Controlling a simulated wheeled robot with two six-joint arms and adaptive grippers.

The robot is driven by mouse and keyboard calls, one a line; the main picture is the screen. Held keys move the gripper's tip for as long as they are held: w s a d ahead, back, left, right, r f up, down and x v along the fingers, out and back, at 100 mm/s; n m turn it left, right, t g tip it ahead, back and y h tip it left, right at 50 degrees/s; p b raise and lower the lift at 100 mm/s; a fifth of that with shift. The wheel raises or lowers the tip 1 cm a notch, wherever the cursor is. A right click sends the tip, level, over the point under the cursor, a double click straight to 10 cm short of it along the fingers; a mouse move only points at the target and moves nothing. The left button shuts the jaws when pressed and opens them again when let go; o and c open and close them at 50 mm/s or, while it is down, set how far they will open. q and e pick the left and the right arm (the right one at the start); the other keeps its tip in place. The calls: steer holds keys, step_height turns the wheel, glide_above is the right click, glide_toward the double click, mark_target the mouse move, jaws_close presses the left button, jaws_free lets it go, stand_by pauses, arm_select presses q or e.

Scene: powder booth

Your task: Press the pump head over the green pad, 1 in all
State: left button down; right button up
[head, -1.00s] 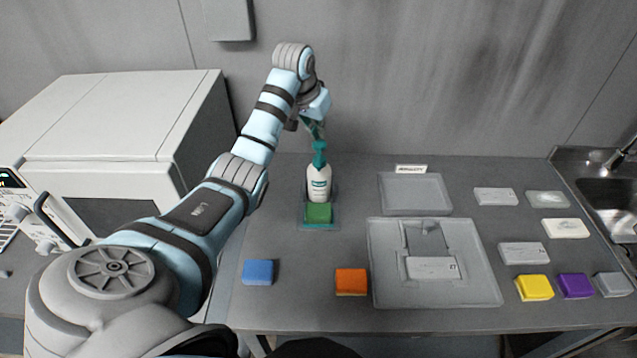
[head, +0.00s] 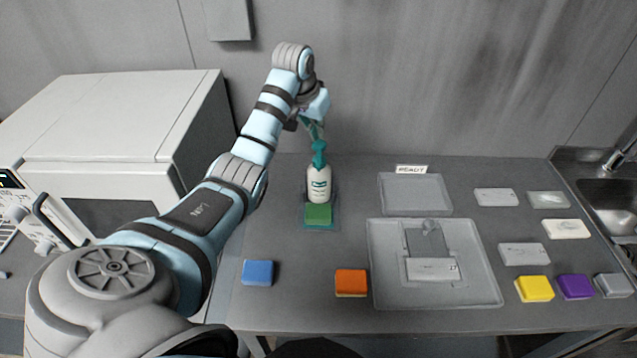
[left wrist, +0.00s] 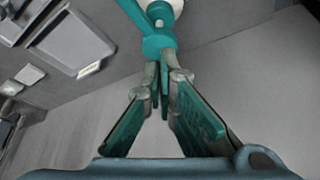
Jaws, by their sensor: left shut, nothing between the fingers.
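A white pump bottle (head: 318,184) with a teal pump head (head: 319,151) stands upright on a small tray on the bench. The green pad (head: 318,214) lies directly in front of the bottle. My left gripper (head: 317,138) is shut and empty, its fingertips at the top of the pump head. The left wrist view shows the closed fingertips (left wrist: 163,85) right by the teal pump head (left wrist: 158,42); whether they touch it I cannot tell. My right gripper is not in view.
A blue block (head: 258,272) and an orange block (head: 351,282) lie near the front. A large grey tray (head: 385,290) and a smaller tray (head: 415,195) by a READY sign (head: 411,169) sit to the right. Several blocks and a sink (head: 610,190) are farther right. A white oven-like machine (head: 130,130) stands left.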

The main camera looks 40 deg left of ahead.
mark_target(319, 143)
arm_select(q)
steer(key=shift+s+f, duration=0.1)
steer(key=shift+s, duration=0.05)
steer(key=shift+f, duration=1.45)
steer(key=shift+r, duration=0.1)
steer(key=shift+r+p, duration=0.35)
steer(key=shift+r, duration=1.1)
